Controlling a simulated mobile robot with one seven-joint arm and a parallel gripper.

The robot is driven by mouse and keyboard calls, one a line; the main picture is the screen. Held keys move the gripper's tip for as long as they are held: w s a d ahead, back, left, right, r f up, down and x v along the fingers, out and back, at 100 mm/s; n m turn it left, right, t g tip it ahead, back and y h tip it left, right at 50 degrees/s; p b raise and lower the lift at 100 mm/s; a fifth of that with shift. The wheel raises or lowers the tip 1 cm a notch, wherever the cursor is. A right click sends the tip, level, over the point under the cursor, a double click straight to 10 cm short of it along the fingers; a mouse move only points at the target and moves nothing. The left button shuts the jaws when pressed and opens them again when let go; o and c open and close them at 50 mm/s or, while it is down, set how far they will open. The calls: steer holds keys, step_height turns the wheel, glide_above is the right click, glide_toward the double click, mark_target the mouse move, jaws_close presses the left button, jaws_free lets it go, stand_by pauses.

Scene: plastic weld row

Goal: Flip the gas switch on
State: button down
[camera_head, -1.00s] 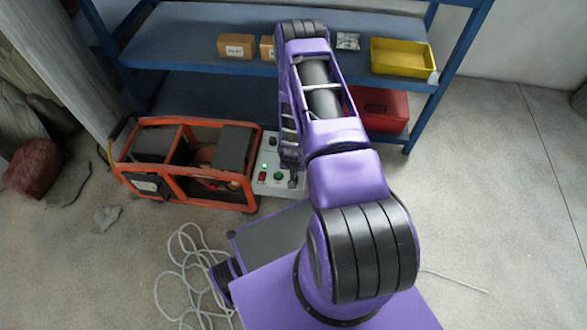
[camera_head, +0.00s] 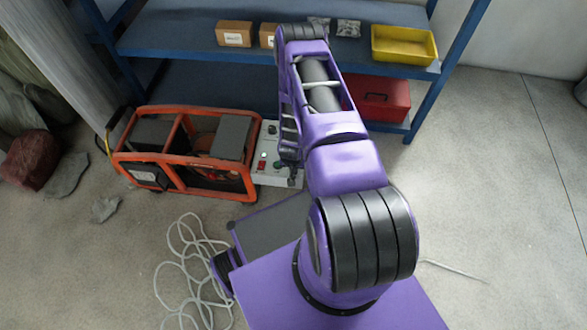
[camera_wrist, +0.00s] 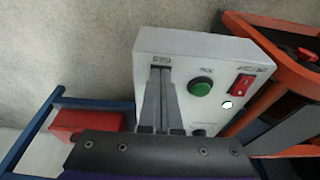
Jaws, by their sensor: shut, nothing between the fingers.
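A light grey control box (camera_head: 272,181) stands on the floor at the right end of the orange machine. In the wrist view its face (camera_wrist: 185,48) carries a red rocker switch (camera_wrist: 241,86), a green button (camera_wrist: 200,87), a small white round spot (camera_wrist: 227,105) and a dark knob (camera_wrist: 199,132). The small labels are too blurred to read, so I cannot tell which control is the gas switch. My gripper (camera_wrist: 161,72) is shut and empty, with its fingers over the left part of the face, below a label. They hide what lies behind them; contact cannot be told.
The orange-framed machine (camera_head: 183,109) stands directly left of the box. A blue shelf (camera_head: 185,42) behind holds cardboard boxes (camera_head: 234,34), a yellow bin (camera_head: 404,45) and a red case (camera_head: 380,98). A pale cable (camera_head: 185,262) lies coiled on the floor.

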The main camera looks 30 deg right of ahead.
steer(key=shift+w+d+r+b, duration=0.3)
steer(key=shift+w+d, duration=0.1)
steer(key=shift+w, duration=0.25)
steer(key=shift+r, duration=0.15)
